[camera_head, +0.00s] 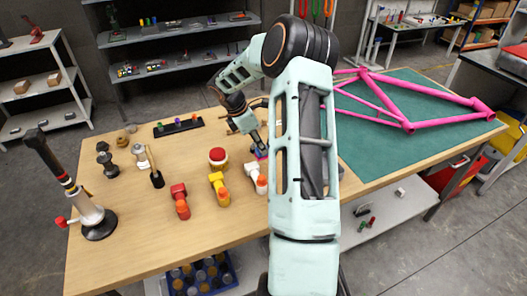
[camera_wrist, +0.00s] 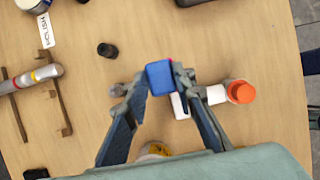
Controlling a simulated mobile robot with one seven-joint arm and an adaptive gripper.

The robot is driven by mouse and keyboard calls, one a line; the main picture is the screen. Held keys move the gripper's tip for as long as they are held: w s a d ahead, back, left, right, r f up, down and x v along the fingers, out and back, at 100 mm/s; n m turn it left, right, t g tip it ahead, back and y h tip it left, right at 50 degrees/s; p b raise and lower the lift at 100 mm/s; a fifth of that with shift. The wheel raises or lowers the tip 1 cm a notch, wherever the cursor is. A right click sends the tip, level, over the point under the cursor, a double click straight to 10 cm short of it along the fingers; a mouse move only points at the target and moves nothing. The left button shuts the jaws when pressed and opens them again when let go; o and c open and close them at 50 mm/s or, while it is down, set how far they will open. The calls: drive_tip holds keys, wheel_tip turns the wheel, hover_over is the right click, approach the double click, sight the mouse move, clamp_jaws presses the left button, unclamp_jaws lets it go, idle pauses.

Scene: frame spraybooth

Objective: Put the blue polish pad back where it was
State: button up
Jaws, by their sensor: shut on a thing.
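The blue polish pad (camera_wrist: 160,77) is a small blue block with a thin pinkish edge. My gripper (camera_wrist: 162,76) has its two fingers on either side of the pad and is shut on it, over the wooden table. In the head view my gripper (camera_head: 258,150) is low over the middle of the table, partly hidden by my arm. Whether the pad touches the table is unclear. A white label reading "POLISH" (camera_wrist: 46,30) lies on the table at upper left in the wrist view, away from the pad.
A dark cylinder (camera_wrist: 107,50) stands between label and pad. A white bottle with an orange cap (camera_wrist: 240,91) is right of my gripper. Red (camera_head: 180,201) and yellow (camera_head: 218,189) bottles stand near the front edge. A pink frame (camera_head: 400,115) lies on a green mat (camera_head: 375,150).

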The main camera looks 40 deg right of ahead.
drive_tip(key=shift+d+f, duration=0.6)
drive_tip(key=shift+f, duration=0.1)
wheel_tip(320, 180, down, 3)
drive_tip(key=shift+d+f+p, duration=0.1)
drive_tip(key=shift+f+p, duration=0.05)
drive_tip(key=shift+p, duration=0.15)
drive_tip(key=o, duration=1)
drive_tip(key=b+v, duration=0.1)
drive_tip(key=v, duration=1.1)
